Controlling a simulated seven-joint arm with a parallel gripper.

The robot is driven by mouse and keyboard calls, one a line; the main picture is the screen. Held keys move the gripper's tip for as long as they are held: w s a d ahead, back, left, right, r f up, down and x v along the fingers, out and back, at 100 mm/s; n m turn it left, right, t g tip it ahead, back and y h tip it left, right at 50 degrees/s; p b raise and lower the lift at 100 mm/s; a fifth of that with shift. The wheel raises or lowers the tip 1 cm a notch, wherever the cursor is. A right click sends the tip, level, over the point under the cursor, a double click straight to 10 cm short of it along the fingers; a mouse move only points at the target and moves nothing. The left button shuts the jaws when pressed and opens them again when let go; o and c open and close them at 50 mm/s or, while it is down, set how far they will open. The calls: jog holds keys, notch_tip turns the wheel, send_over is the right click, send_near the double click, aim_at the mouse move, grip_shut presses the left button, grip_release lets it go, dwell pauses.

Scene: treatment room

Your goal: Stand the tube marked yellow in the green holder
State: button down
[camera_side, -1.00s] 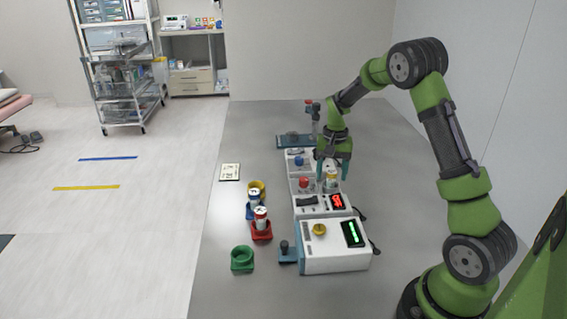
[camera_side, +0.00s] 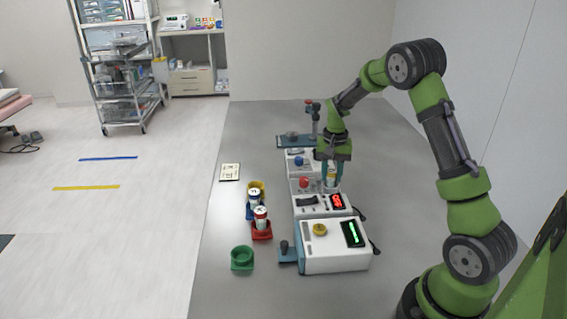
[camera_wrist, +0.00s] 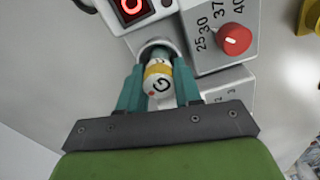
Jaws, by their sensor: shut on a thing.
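The tube marked yellow (camera_side: 331,175) is white with a yellow band, and stands upright at the white device with the red knob. In the wrist view the tube (camera_wrist: 158,76) shows a letter on its cap, and its far end is at a round opening in the device. My gripper (camera_side: 331,182) is shut on it, with one teal finger on each side; the gripper also shows in the wrist view (camera_wrist: 158,85). The green holder (camera_side: 242,259) stands empty on the grey table, nearer the camera and to the left.
A red holder (camera_side: 262,235) and a blue holder (camera_side: 250,213) each have a tube; a yellow holder (camera_side: 260,186) is behind them. A white device with a green display (camera_side: 334,247) stands right of the green holder. The table's left side is mostly clear.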

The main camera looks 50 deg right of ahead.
aim_at(332, 170)
notch_tip(332, 170, up, 14)
jog(key=r, duration=0.1)
jog(key=w+a+n, duration=0.4)
jog(key=a, duration=1.3)
jog(key=s+a+n, duration=0.2)
jog(key=a+n, duration=0.3)
jog(key=a, duration=1.2)
jog(key=shift+s+a+f, duration=0.1)
jog(key=shift+a+f, duration=0.05)
jog(key=shift+f, duration=3.65)
jog(key=shift+s+a+f, duration=0.1)
jog(key=shift+f, duration=3.7)
jog(key=shift+f, duration=0.55)
jog(key=c, duration=1.1)
grip_release()
jog(key=shift+o, duration=0.2)
